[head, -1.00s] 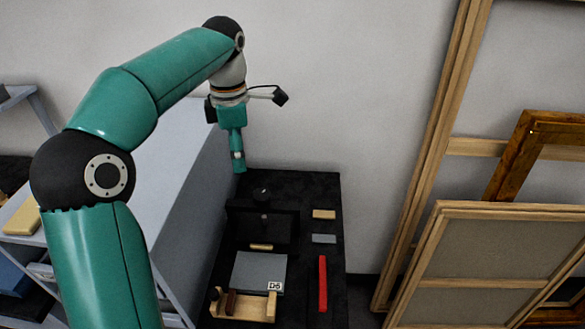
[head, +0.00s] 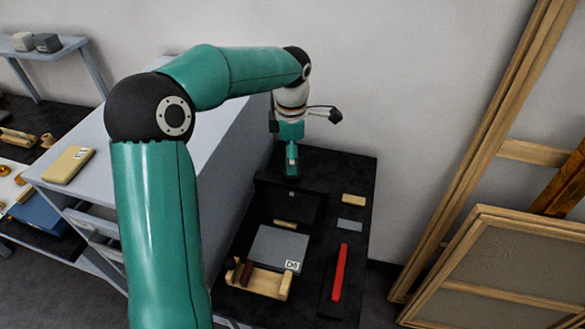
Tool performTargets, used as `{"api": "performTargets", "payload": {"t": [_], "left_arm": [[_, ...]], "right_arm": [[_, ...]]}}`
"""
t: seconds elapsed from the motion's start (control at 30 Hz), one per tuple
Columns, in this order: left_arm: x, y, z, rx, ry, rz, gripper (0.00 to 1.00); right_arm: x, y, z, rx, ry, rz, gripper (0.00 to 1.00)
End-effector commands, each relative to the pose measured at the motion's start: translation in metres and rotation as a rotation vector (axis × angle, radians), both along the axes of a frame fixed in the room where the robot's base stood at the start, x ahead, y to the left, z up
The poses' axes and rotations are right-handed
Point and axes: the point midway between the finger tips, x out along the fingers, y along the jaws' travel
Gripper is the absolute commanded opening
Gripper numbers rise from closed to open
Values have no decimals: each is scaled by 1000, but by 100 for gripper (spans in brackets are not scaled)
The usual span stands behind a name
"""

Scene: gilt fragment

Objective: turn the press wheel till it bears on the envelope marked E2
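My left gripper (head: 292,172) points straight down over the back of a black bench, above a low dark structure (head: 310,208) that may be the press. I cannot tell whether its narrow fingers are open or shut, or whether they touch anything. No wheel shows clearly; the gripper covers the spot behind the structure's top edge. A tan packet (head: 68,166) with a small white label lies on the grey surface at left; its label is too small to read. I cannot make out an E2 mark anywhere. My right gripper is out of view.
On the black bench (head: 310,300) are a grey slab (head: 277,246) labelled seemingly D6, a wooden holder (head: 265,283), a red bar (head: 339,272) and small tan (head: 353,199) and grey (head: 350,226) blocks. Wooden frames (head: 495,265) lean at right. A grey cabinet stands left.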

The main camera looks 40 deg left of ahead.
Motion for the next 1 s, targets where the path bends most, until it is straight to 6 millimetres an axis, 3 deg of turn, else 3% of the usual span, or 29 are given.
{"api": "performTargets", "payload": {"t": [0.1,0.3,0.7,1.0], "left_arm": [[-1,0,-22,0,4,-1,74],[0,0,-44,0,3,-2,74],[0,0,-50,0,0,-1,73],[0,0,-50,1,-1,-1,23]], "right_arm": [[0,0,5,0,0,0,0],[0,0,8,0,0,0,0],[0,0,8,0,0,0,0],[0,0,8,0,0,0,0]]}}
